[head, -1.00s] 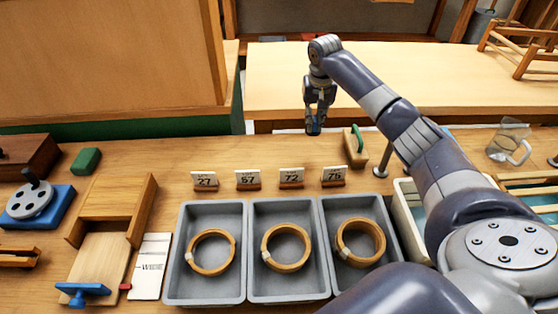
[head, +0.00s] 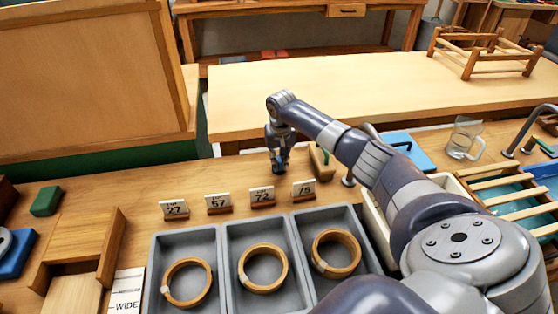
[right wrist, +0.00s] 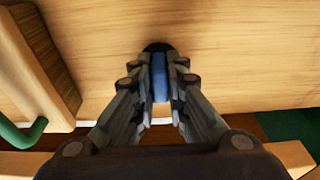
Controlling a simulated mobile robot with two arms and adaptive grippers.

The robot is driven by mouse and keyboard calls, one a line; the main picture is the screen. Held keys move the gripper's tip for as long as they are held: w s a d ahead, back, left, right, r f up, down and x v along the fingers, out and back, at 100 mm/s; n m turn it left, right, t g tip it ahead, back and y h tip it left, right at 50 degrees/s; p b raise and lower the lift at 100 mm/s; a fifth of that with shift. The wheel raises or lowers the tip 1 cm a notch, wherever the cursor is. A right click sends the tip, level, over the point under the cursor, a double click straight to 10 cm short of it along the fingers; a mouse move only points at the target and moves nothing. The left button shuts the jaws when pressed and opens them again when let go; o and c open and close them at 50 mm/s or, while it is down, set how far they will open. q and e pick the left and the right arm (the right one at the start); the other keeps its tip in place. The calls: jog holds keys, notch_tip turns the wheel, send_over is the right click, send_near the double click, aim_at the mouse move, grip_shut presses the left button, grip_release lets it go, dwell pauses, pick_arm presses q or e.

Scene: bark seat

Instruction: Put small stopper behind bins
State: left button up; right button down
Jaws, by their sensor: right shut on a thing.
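Three grey bins (head: 228,298) stand side by side at the front of the bench, each with a wooden ring in it. My right gripper (head: 277,168) is behind the bins and the number cards, over the back of the bench. In the right wrist view it (right wrist: 160,85) points down at bare wood. It is shut on a small stopper, seen as a blue piece (right wrist: 160,78) with a dark round end (right wrist: 158,46). The stopper is mostly hidden by the fingers, and I cannot tell whether it touches the bench. My left gripper is out of view.
Small number cards (head: 219,203) stand in a row just behind the bins. A wooden block with a green handle (head: 320,162) is right of my gripper. A green block (head: 46,201) lies far left. A glass jug (head: 463,139) stands at right. Bench left of my gripper is clear.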

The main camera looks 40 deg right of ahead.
aim_at(280, 163)
jog(key=c, duration=1.6)
grip_release()
jog(key=shift+f, duration=0.15)
notch_tip(280, 163, up, 12)
jog(key=s, duration=0.1)
jog(key=shift+s+a, duration=0.3)
jog(key=shift+a, duration=0.15)
